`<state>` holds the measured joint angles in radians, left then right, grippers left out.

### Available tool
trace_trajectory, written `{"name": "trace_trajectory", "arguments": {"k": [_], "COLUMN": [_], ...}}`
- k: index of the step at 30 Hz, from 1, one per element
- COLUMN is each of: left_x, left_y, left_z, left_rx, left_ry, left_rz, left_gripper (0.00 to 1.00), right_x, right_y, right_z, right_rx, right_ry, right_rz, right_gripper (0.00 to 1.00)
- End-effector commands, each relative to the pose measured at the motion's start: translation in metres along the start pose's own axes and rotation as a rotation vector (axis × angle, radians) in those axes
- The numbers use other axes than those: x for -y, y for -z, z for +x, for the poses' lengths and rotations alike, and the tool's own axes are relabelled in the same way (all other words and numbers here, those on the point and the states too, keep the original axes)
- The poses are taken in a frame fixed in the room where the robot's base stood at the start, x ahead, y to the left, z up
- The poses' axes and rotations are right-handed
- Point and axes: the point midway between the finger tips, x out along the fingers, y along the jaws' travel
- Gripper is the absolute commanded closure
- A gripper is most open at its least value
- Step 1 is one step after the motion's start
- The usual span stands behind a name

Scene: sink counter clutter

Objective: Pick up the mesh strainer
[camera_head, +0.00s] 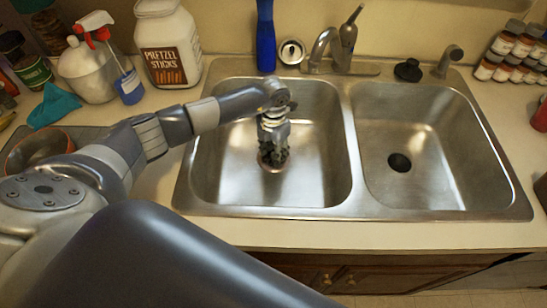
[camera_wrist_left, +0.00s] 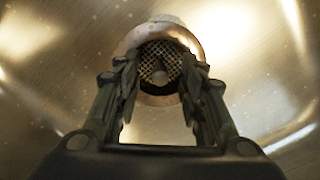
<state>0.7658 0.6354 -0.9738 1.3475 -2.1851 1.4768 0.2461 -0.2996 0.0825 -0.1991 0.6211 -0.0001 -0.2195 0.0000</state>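The mesh strainer (camera_wrist_left: 160,62) has a round metal mesh middle and a coppery rim. It lies at the bottom of the left sink basin (camera_head: 215,160). In the head view, only a bit of its rim (camera_head: 265,165) shows under my left gripper (camera_head: 273,158), which points straight down into the basin. In the left wrist view, the two fingertips of my left gripper (camera_wrist_left: 160,75) stand apart, one at each side of the mesh and overlapping the rim in the picture. I cannot tell whether they touch it. My right gripper is not in view.
The right basin (camera_head: 430,130) is empty, with a dark drain. Behind the sink stand a blue bottle (camera_head: 265,35), a can (camera_head: 291,51) and the faucet (camera_head: 322,47). A pretzel jar (camera_head: 170,50), spray bottle (camera_head: 128,82) and bowl (camera_head: 38,148) are at left. Spice jars (camera_head: 512,50) stand at right.

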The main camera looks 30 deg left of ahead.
Motion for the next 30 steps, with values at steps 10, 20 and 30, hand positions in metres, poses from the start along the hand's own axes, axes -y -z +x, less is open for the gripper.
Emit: {"name": "trace_trajectory", "arguments": {"k": [10, 20, 30], "left_x": [0.000, 0.000, 0.016], "left_y": [0.000, 0.000, 0.007], "left_z": [0.000, -0.004, -0.035], "left_rx": [0.000, 0.000, 0.000], "left_ry": [0.000, 0.000, 0.001], "left_rz": [0.000, -0.001, 0.005], "left_gripper": [1.00, 1.00, 1.00], "right_x": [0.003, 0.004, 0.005], "right_y": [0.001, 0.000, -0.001], "right_z": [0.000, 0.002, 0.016], "right_rx": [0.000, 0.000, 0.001], "right_ry": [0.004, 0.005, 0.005], "right_rz": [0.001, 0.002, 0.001], "right_gripper": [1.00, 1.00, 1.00]}}
